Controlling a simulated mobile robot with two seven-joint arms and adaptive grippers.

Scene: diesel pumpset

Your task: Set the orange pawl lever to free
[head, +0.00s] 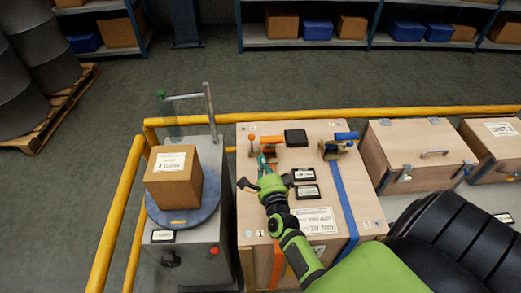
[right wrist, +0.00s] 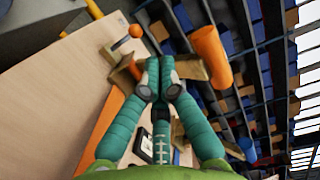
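The orange ratchet (head: 268,150) sits on top of a wooden crate (head: 302,170), on an orange strap. It has a thick orange handle (head: 271,140), also large in the right wrist view (right wrist: 211,56). Beside it stands a small lever with an orange ball knob (head: 251,138), which looks like the pawl lever; its knob (right wrist: 135,30) is clear in the wrist view. My right gripper (head: 263,159) is at the ratchet's near side. Its teal fingertips (right wrist: 159,72) are together in front of the brass bracket, apart from the knob. I see nothing between them. My left gripper is out of view.
A blue ratchet (head: 335,148) with a blue strap is on the crate's right. A black block (head: 296,138) and black labels lie between. A cardboard box (head: 173,178) stands on a round blue plate at left. A yellow rail (head: 330,113) runs behind.

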